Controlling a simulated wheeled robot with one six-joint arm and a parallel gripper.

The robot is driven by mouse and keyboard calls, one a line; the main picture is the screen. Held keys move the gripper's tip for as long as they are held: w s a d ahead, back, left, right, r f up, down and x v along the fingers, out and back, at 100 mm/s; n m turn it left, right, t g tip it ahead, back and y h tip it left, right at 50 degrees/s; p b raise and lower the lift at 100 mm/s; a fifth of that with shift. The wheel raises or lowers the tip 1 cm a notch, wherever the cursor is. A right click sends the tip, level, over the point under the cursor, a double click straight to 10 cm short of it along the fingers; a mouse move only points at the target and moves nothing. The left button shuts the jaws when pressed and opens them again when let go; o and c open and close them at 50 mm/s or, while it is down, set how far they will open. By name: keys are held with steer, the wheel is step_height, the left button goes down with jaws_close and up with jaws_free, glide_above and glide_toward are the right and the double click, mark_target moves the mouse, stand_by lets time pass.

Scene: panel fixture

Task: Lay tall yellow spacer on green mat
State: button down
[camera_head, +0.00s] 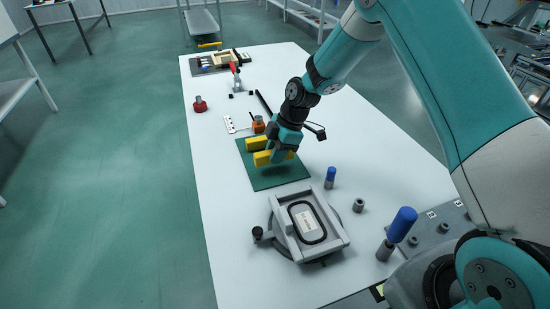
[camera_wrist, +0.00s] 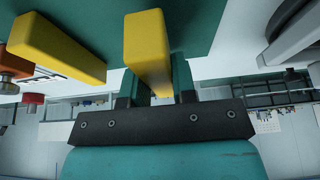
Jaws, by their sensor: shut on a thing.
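My gripper (camera_head: 278,155) is shut on a yellow spacer (camera_head: 263,159), low over the green mat (camera_head: 268,180). In the wrist view, this yellow spacer (camera_wrist: 147,50) stands out between the two fingers (camera_wrist: 155,88). A second yellow spacer (camera_head: 256,143) lies at the mat's far side, behind the held one. It also shows in the wrist view (camera_wrist: 55,48), to the left of the held one and apart from it. The green mat fills the top of the wrist view (camera_wrist: 210,20). I cannot tell whether the held spacer touches the mat.
A grey fixture (camera_head: 285,226) with a black ring stands in front of the mat. An orange-based part (camera_head: 259,125) and a white perforated strip (camera_head: 230,124) lie behind it. A blue-handled pin (camera_head: 330,176) stands to the right. The table (camera_head: 215,190) is clear left of the mat.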

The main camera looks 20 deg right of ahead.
steer(key=shift+f, duration=1.3)
steer(key=shift+f, duration=0.1)
steer(key=c, duration=0.9)
jaws_free()
